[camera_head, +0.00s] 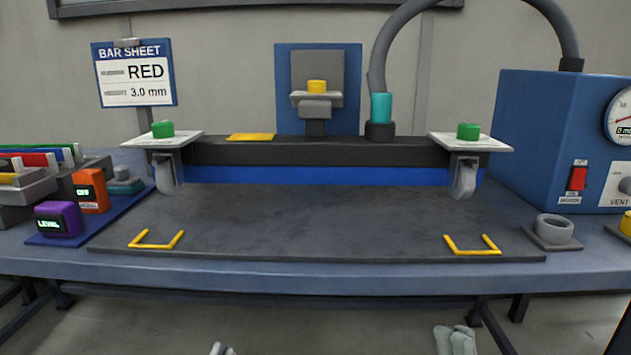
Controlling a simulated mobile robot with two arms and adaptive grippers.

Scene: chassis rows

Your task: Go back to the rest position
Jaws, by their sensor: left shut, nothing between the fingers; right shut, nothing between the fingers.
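My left gripper (222,349) shows only as fingertips at the bottom edge, left of centre. It is shut and empty, in front of and below the table's front edge. My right gripper (455,340) is at the bottom edge, right of centre. It is also shut and empty, in front of the table and apart from it. The rest of both arms is out of view. A dark bar with a blue lower strip (330,175) spans the back of the dark mat (315,222). A caster hangs under each end plate, one left (165,175) and one right (463,178).
Green knobs sit on the left plate (162,129) and right plate (468,131). A blue machine (540,130) with a gauge stands right. A purple box (58,219) and an orange box (90,191) stand left. The mat's middle, between yellow corner marks (157,241), is clear.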

